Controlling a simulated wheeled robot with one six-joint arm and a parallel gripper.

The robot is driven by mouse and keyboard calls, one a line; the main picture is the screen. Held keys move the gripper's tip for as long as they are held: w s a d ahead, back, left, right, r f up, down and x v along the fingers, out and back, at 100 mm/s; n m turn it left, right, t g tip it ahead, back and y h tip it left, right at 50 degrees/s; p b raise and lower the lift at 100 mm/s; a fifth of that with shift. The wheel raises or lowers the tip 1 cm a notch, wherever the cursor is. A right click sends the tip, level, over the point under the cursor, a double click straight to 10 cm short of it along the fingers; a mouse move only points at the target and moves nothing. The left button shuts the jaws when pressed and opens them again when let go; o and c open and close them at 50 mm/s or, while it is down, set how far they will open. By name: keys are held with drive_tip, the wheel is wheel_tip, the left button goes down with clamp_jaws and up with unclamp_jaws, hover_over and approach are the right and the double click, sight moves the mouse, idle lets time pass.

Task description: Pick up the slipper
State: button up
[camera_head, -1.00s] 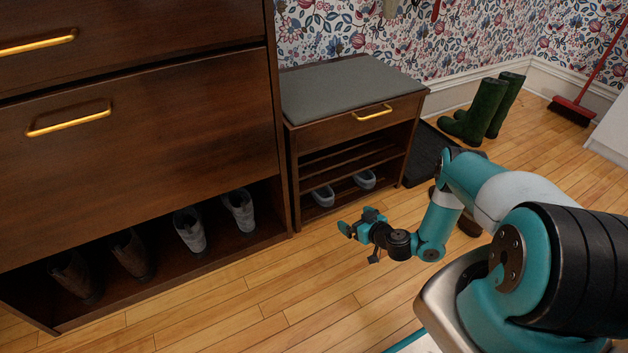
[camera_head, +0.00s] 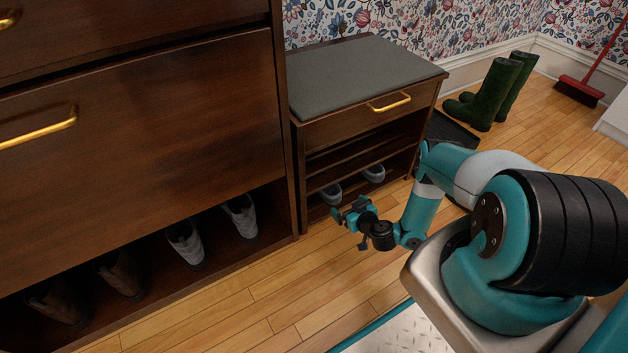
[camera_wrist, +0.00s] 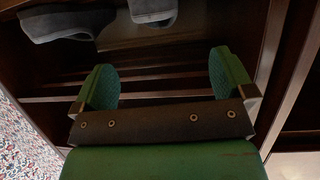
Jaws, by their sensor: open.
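Two grey slippers sit on the bottom shelf of the small bench (camera_head: 367,75). The left slipper (camera_head: 331,193) is just behind my gripper (camera_head: 345,213) in the head view, and the right slipper (camera_head: 373,173) is farther along the shelf. Both also show at the top of the wrist view, one dark grey slipper (camera_wrist: 68,24) at left and one slipper (camera_wrist: 153,9) cut by the top edge. My gripper (camera_wrist: 164,80) is open there, with nothing between its green fingers. It is low, in front of the bench, apart from both slippers as far as I can see.
The tall brown cabinet (camera_head: 150,130) stands at left with several shoes in its open base. A black mat (camera_head: 448,130), green boots (camera_head: 495,95) and a red broom (camera_head: 578,91) are at right. The wood floor (camera_head: 262,300) before the cabinet is clear.

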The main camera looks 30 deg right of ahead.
sight(336, 197)
drive_tip(key=b+x, duration=0.1)
drive_tip(key=x, duration=0.1)
drive_tip(key=b+x, duration=0.2)
drive_tip(key=x, duration=0.1)
drive_tip(key=d+b+x, duration=0.1)
drive_tip(key=b+x, duration=0.1)
drive_tip(key=shift+w+f, duration=0.1)
drive_tip(key=shift+f, duration=0.25)
drive_tip(key=shift+w+b, duration=0.4)
drive_tip(key=shift+b, duration=0.1)
drive_tip(key=b+x, duration=0.4)
drive_tip(key=shift+w+a+f+b, duration=0.15)
drive_tip(key=shift+a+f+b, duration=0.15)
drive_tip(key=shift+f+b, duration=0.1)
drive_tip(key=shift+w, duration=0.35)
drive_tip(key=shift+r, duration=0.1)
drive_tip(key=c, duration=0.9)
